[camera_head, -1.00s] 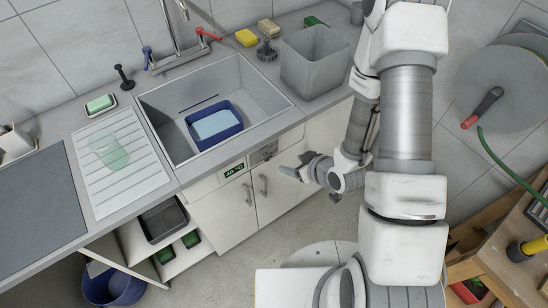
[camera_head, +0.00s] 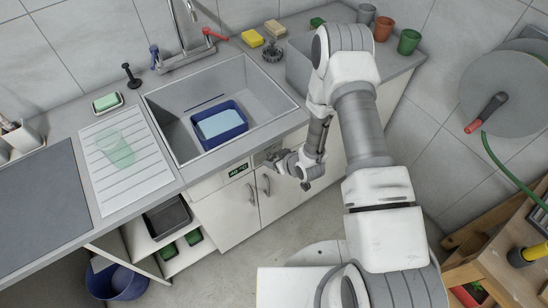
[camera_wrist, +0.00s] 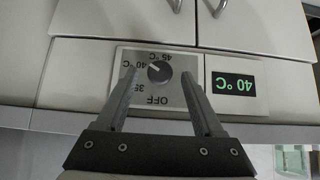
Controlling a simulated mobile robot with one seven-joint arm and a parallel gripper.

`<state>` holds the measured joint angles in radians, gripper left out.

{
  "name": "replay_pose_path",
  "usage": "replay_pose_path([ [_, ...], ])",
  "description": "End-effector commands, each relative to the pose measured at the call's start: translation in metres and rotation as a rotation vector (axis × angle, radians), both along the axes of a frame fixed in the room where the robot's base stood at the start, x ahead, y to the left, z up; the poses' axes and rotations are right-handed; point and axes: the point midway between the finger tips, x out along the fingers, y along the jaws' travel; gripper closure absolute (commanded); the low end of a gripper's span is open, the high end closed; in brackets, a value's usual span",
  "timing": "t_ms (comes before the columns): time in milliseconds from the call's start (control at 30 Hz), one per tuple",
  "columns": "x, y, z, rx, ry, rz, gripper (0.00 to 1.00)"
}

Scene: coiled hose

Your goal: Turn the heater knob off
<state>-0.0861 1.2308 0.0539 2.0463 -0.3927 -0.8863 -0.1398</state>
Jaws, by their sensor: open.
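The heater knob (camera_wrist: 160,71) is a small round grey dial on a metal plate (camera_wrist: 142,91) marked OFF, 35, 40 and 45 °C. In the wrist view the plate appears upside down, and the knob's light mark seems to point near 40. My gripper (camera_wrist: 160,73) is open, with one finger on each side of the knob in the picture; I cannot tell whether they touch it. The green display (camera_wrist: 234,86) beside the plate reads 40 °C and also shows in the head view (camera_head: 238,170). In the head view my gripper (camera_head: 270,161) is at the cabinet front and hides most of the plate.
The counter edge and sink (camera_head: 165,97) are above the panel, with a blue basin (camera_head: 240,138) in the sink. Cabinet doors with handles (camera_head: 251,194) lie below the panel. The floor in front is clear.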

Motion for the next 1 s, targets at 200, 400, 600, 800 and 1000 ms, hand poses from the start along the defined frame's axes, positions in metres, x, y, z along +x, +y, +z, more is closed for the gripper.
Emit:
replay_pose_path([
  [200, 0.0069, 0.0052, -0.0092, 0.0, 0.001, 0.001, 0.31],
  [400, 0.0076, 0.0056, -0.0097, 0.0, 0.001, 0.001, 0.31],
  [600, 0.0076, 0.0054, -0.0095, -0.001, 0.001, 0.0, 0.52],
  [800, 0.0076, 0.0053, -0.0094, 0.0, 0.0, 0.0, 0.88],
  [1000, 0.0075, 0.0054, -0.0094, 0.0, 0.0, 0.0, 1.0],
])
